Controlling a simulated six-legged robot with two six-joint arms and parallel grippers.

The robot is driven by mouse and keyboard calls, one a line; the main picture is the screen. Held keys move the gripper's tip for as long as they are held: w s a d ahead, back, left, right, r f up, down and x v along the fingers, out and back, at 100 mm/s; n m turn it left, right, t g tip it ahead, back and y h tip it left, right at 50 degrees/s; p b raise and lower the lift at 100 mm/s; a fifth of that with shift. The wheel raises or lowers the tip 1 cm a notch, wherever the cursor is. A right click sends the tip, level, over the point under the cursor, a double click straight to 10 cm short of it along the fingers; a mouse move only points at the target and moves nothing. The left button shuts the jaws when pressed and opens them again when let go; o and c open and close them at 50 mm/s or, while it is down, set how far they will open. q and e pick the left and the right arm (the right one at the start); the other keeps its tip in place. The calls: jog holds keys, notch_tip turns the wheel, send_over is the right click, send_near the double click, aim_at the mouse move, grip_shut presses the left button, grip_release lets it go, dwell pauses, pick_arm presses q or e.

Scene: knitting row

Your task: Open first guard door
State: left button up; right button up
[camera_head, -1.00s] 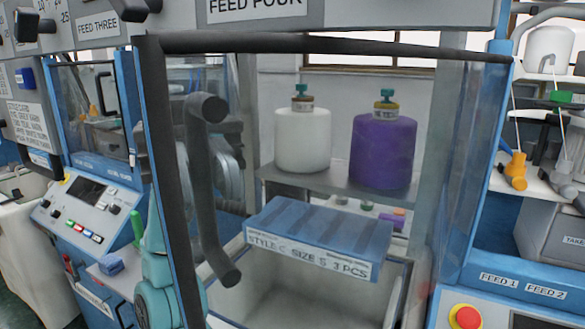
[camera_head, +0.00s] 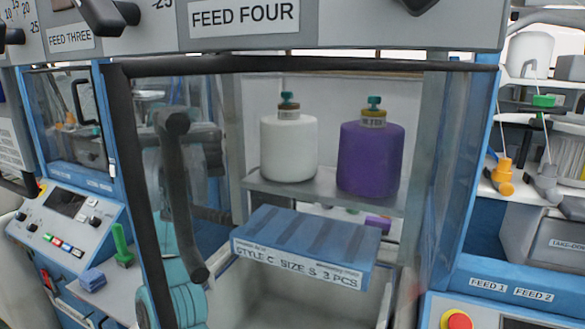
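The guard door (camera_head: 122,170) under the FEED FOUR label is a clear pane in a black frame. Its left edge looks nearer to me than its right edge, so it appears swung outward. A dark tubular handle (camera_head: 180,200) stands on its left side. My teal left arm comes up at the lower left, and the black frame edge crosses in front of it. Grey parts that look like my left gripper (camera_head: 205,140) show through the pane behind the handle. Its fingers are unclear, and contact with the door cannot be told. My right gripper is out of view.
Behind the pane are a white yarn cone (camera_head: 289,150) and a purple one (camera_head: 370,158) on a shelf (camera_head: 260,187), with a blue STYLE C box (camera_head: 305,245) below. A FEED THREE door (camera_head: 65,115) stands left. A red button (camera_head: 457,320) is at lower right.

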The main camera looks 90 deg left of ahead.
pick_arm(q)
jog(key=shift+o, duration=1)
jog(key=shift+f, duration=0.1)
jog(key=shift+a, duration=0.1)
jog(key=shift+s+a, duration=0.15)
jog(key=shift+a, duration=0.1)
jog(key=p+v, duration=0.1)
jog(key=v, duration=0.6)
jog(key=shift+p, duration=0.35)
jog(key=shift+d, duration=0.1)
